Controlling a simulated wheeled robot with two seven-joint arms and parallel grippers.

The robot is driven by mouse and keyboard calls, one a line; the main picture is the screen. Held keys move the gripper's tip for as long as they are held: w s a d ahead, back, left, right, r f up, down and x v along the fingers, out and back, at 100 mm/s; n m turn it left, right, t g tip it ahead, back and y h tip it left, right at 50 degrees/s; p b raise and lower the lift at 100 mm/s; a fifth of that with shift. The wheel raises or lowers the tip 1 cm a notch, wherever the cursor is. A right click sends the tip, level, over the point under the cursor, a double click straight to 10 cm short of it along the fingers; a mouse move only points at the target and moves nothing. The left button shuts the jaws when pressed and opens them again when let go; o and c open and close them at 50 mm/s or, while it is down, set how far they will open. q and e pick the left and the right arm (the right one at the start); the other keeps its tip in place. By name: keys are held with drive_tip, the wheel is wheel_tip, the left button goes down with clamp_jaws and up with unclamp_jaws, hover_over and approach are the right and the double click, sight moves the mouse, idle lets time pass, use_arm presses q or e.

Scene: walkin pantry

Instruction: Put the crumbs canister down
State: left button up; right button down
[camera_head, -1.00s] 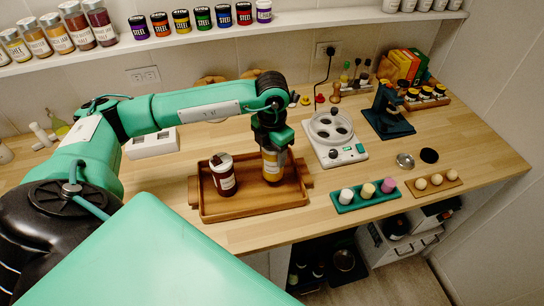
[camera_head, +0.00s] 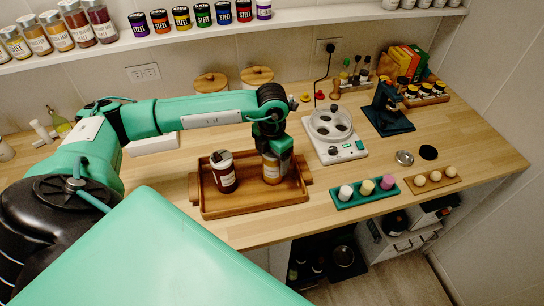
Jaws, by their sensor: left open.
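An amber canister with a white label (camera_head: 271,170) stands upright in the right part of a wooden tray (camera_head: 252,207); its label is too small to read, so I cannot confirm it is the crumbs one. My left gripper (camera_head: 273,153) points down at the top of this canister. Its jaws are open, and it hides the canister's lid and upper part. A dark red-brown jar with a pale lid (camera_head: 224,173) stands beside it in the left part of the tray. My right gripper is not in view.
Right of the tray are a white device with round wells (camera_head: 334,131), a teal holder with small cups (camera_head: 365,193) and a dark blue stand (camera_head: 387,112). Two wood-lidded canisters (camera_head: 257,78) stand behind my arm. Bare counter shows left of the tray (camera_head: 155,190).

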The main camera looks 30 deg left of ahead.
use_arm(q)
drive_tip(key=shift+r, duration=0.1)
drive_tip(key=shift+r+p, duration=0.2)
drive_tip(key=shift+p, duration=0.1)
wheel_tip(320, 180, up, 11)
drive_tip(key=b, duration=0.3)
drive_tip(key=shift+f, duration=0.15)
drive_tip(key=shift+r, duration=0.55)
